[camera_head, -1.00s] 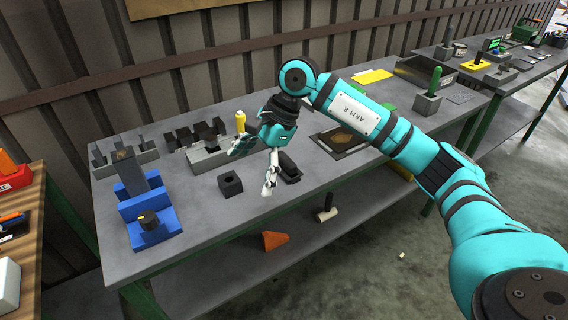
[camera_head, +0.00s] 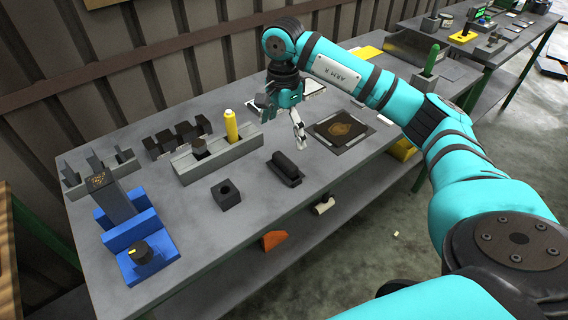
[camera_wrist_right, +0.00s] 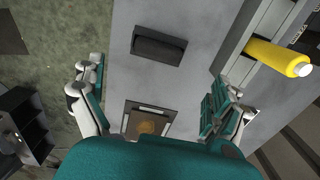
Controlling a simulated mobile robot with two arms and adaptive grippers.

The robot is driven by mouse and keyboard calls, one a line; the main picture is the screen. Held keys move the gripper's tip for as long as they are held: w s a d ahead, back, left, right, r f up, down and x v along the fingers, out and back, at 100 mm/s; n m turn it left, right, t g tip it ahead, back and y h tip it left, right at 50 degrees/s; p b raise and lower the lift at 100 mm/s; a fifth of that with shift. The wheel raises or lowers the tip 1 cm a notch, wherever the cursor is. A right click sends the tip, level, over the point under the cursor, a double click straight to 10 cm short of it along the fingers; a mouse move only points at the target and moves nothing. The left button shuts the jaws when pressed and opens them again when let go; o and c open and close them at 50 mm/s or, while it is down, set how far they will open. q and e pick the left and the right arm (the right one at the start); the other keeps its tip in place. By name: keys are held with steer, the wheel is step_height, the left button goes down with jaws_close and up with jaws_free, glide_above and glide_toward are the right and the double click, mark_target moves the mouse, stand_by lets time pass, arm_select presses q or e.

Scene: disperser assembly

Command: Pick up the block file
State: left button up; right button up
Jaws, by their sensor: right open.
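A dark oblong block (camera_head: 285,170), which looks like the block file, lies on the grey workbench, right of a black cube with a hole (camera_head: 226,194). It also shows in the right wrist view (camera_wrist_right: 158,45), at top centre, unobstructed. My right gripper (camera_head: 284,122) is open and empty above the bench, behind the oblong block in the head view. In the right wrist view its fingers (camera_wrist_right: 155,100) are spread wide, with the block ahead of the gap between them. My left gripper is not in view.
A grey rail holder (camera_head: 218,160) with a yellow-handled tool (camera_head: 231,126) stands left of my right gripper. A dark square plate (camera_head: 342,129) lies to the right. A blue fixture (camera_head: 138,238) stands at the left. The bench around the oblong block is mostly clear.

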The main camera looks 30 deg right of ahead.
mark_target(285, 159)
step_height(285, 159, down, 4)
steer(key=shift+r+p, duration=0.1)
steer(key=shift+p, duration=0.2)
step_height(285, 159, down, 3)
steer(key=shift+p, duration=0.45)
step_height(285, 159, down, 4)
steer(key=shift+s+d+r+p, duration=0.1)
steer(key=shift+s+r+p, duration=0.05)
steer(key=shift+p, duration=0.6)
steer(key=shift+f, duration=0.55)
steer(key=c, duration=0.9)
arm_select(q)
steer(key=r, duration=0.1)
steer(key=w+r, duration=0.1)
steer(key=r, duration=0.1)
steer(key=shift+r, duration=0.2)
arm_select(e)
steer(key=shift+r, duration=0.1)
steer(key=c, duration=0.4)
